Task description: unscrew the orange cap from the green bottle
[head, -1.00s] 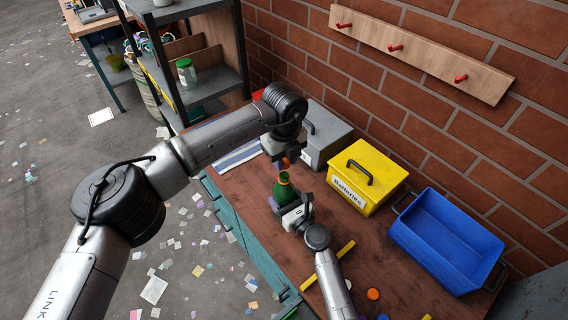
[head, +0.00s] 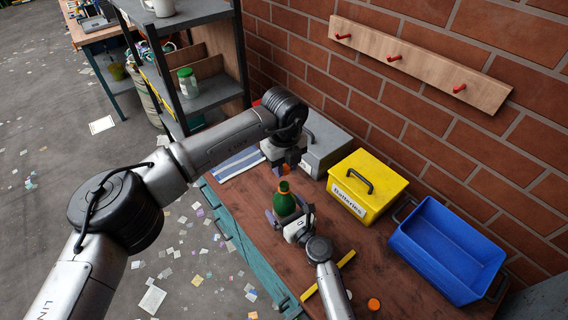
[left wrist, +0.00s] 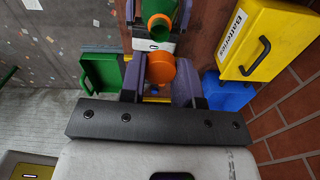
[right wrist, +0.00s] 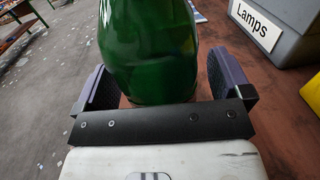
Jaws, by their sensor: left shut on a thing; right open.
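The green bottle (head: 285,204) stands upright on the bench, with an orange ring at its open neck. My left gripper (head: 287,169) is shut on the orange cap, held above the bottle and apart from it. The cap (left wrist: 161,69) shows clearly between the fingers in the left wrist view, with the bottle's neck beyond it. My right gripper (head: 288,219) is low at the bottle, open. In the right wrist view its fingers stand either side of the bottle (right wrist: 148,50), with a gap at the right finger; the bottle's top is out of that view.
A yellow "Batteries" box (head: 384,207), a grey "Lamps" box (head: 327,147) and an open blue bin (head: 440,262) stand along the wall. A yellow strip (head: 328,275) and a loose orange disc (head: 374,304) lie on the bench in front. A shelf (head: 212,92) stands at the left.

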